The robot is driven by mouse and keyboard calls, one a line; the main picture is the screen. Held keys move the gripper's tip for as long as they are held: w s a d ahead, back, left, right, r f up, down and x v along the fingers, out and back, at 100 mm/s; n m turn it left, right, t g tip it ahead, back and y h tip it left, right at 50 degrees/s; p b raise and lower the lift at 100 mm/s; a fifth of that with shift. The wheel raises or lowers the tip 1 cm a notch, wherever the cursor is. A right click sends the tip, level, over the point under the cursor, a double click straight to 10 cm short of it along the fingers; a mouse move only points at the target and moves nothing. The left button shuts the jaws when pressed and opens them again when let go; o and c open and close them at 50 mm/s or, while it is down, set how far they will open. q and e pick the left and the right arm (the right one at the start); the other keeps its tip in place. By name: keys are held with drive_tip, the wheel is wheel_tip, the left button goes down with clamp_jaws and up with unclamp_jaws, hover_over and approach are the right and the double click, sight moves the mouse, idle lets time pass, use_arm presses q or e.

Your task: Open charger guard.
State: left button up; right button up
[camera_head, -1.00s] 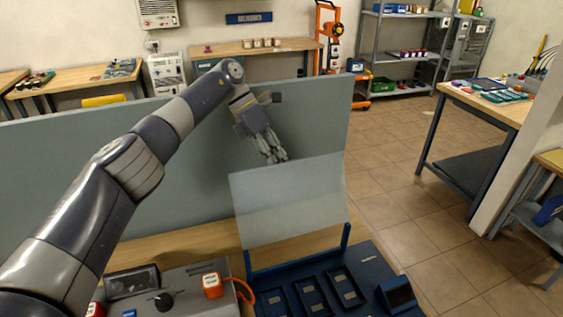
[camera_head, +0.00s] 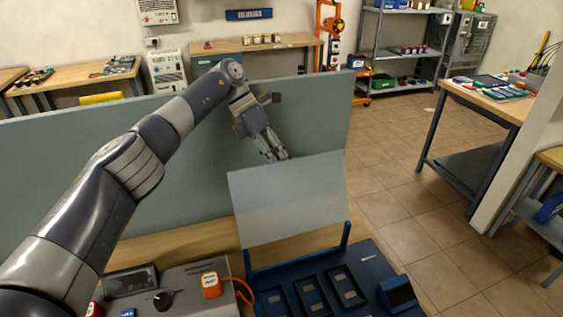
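The charger guard (camera_head: 289,199) is a translucent grey panel. It stands raised and tilted at the back edge of the blue charger (camera_head: 365,262), above its open bays. My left gripper (camera_head: 276,157) is at the guard's top edge, near its middle, with the fingers pointing down. Its fingertips are partly hidden behind the guard's edge, and I cannot tell whether they touch it or how far apart they are. My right gripper is not in view.
A grey panel (camera_head: 150,170) stands behind the guard. A grey control box with a black knob (camera_head: 163,301) and an orange plug (camera_head: 211,285) with an orange cable sits left of the charger.

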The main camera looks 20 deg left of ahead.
use_arm(q)
drive_tip(key=shift+s+a+f, duration=0.2)
drive_tip(key=shift+a+f, duration=0.2)
drive_tip(key=shift+f, duration=0.1)
wheel_tip(320, 180, up, 11)
drive_tip(key=shift+w+d, duration=0.25)
drive_tip(key=shift+d, duration=0.15)
drive_tip(key=shift+a, duration=0.1)
drive_tip(key=shift+s, duration=0.1)
